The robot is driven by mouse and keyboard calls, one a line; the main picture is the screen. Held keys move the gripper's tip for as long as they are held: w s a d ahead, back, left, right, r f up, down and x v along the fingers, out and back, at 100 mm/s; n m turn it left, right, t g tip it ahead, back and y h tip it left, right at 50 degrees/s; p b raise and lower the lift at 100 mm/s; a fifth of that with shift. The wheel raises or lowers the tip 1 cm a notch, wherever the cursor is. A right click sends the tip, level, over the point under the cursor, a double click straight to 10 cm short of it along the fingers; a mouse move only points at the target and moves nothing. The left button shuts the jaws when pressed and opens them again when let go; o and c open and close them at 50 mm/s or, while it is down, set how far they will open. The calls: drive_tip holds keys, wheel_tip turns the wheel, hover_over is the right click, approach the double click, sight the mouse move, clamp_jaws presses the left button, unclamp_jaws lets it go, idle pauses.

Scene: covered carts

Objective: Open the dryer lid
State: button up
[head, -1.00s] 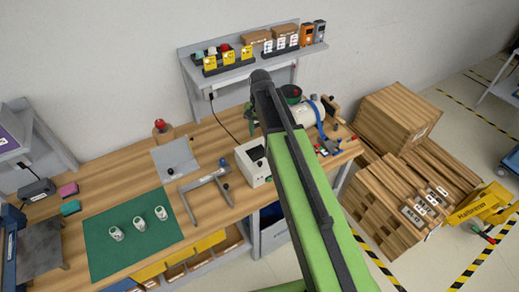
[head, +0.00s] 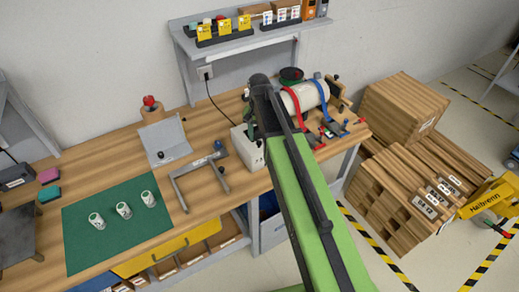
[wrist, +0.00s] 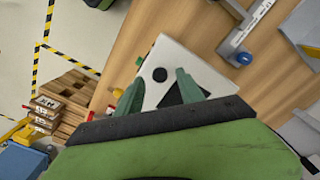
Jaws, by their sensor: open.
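A white box-shaped device (head: 246,147), likely the dryer, stands on the wooden bench, partly hidden by my arm in the head view. In the wrist view the white box (wrist: 200,68) shows from above, with a round black knob (wrist: 160,74) and a dark patch (wrist: 187,93) on its top. No raised lid shows. My gripper (wrist: 158,88) is open, its two green fingers apart over the near part of the box, with the knob beyond and between the tips in the picture. Nothing is held. I cannot tell the height gap or any contact.
A grey metal bracket (head: 184,184) lies left of the box. A green mat (head: 85,243) with three white cans is farther left. Wooden crates (head: 398,108) stand on the floor right of the bench.

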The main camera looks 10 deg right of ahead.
wheel_tip(320, 180, down, 2)
drive_tip(key=shift+f+b, duration=0.1)
drive_tip(key=shift+b, duration=0.35)
drive_tip(key=shift+r, duration=0.2)
drive_tip(key=shift+c, duration=0.4)
clamp_jaws()
idle(0.3)
